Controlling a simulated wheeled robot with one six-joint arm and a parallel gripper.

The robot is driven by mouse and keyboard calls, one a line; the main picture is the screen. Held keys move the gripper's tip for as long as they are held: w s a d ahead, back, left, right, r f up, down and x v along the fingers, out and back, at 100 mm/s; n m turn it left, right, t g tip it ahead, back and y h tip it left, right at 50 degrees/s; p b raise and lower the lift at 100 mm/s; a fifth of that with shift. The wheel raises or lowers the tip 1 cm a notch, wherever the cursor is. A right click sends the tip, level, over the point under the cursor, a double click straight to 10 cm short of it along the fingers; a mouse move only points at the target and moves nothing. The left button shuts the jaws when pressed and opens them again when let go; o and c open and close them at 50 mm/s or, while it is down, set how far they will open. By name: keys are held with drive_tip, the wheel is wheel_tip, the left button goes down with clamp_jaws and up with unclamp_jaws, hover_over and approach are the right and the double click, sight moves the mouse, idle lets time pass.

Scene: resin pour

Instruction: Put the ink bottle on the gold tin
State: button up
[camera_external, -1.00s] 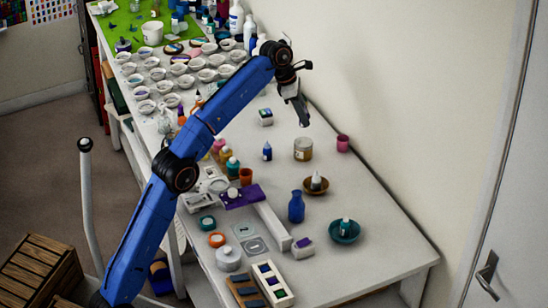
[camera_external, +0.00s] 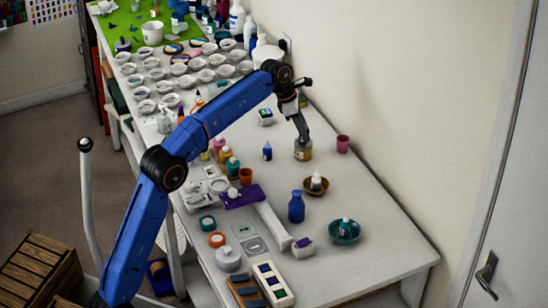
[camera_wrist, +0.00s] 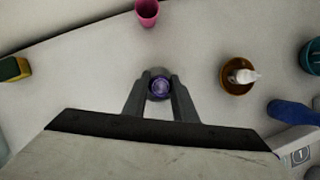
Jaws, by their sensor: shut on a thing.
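My gripper (camera_external: 303,139) is shut on a small round thing with a purple top, which I take to be the ink bottle (camera_wrist: 160,88). In the wrist view its top shows between the two fingers. The gold tin (camera_external: 303,153) stands upright on the table directly below my fingertips. In the wrist view, a grey round edge just beyond the bottle may be the tin, mostly covered. In the external view the bottle is hidden by the fingers, and I cannot tell whether it touches the tin.
A pink cup (camera_external: 343,143) stands just right of the tin. A small dark blue bottle (camera_external: 267,152) is to its left. A brown bowl (camera_external: 308,188) holding a white-capped bottle and a blue vase (camera_external: 296,207) stand nearer the front. The back right is clear.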

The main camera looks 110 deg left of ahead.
drive_tip(key=shift+f, duration=0.35)
drive_tip(key=o, duration=1)
drive_tip(key=shift+f, duration=0.1)
drive_tip(key=shift+o, duration=0.2)
drive_tip(key=v, duration=1.2)
drive_tip(key=shift+d, duration=0.1)
